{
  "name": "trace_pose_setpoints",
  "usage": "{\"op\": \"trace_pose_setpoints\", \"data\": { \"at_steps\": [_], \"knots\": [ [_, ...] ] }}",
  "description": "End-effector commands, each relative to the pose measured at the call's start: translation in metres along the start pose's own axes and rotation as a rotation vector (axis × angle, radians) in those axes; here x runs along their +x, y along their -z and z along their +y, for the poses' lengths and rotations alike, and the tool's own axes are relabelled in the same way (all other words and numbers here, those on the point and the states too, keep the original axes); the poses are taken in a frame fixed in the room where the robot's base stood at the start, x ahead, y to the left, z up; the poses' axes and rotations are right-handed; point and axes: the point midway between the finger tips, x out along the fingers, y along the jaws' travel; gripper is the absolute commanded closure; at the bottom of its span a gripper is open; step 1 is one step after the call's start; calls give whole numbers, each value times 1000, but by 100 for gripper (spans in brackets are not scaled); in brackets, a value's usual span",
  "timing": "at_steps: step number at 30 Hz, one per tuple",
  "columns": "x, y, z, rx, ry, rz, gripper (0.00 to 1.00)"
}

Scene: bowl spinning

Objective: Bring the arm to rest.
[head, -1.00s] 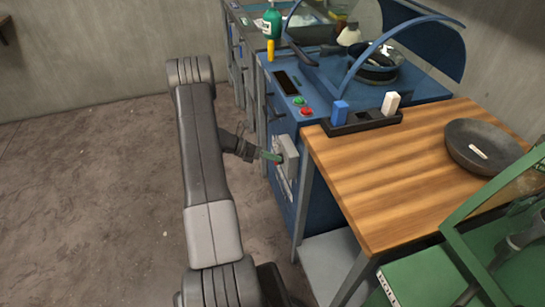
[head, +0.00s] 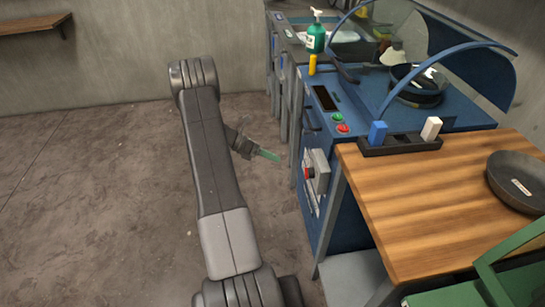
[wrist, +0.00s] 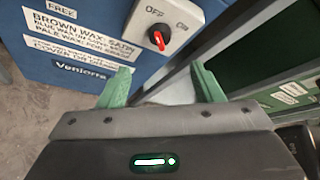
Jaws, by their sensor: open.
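My gripper (head: 270,156) hangs at the end of my arm in the head view, to the left of the blue machine (head: 320,210) and apart from it. In the wrist view my gripper (wrist: 161,84) shows its two green fingers spread wide with nothing between them. A grey switch box (head: 317,174) with a red knob sits on the machine's front.
A wooden-topped table (head: 430,195) stands right of the machine, with a dark pan (head: 515,182) on it. A blue block (head: 378,132) and a white block (head: 431,129) stand in a black holder. Open floor (head: 100,200) lies left of my arm.

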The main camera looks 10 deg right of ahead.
Motion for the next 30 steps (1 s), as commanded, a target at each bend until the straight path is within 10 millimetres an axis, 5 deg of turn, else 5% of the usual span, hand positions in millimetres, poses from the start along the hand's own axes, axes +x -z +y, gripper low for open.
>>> {"op": "trace_pose_setpoints", "data": {
  "at_steps": [8, 21, 30],
  "knots": [
    [13, 0, 0, -1, 2, 0, 40],
    [96, 1, -1, 0, 5, 2, 40],
    [134, 0, 0, 0, 1, 1, 40]
  ]
}}
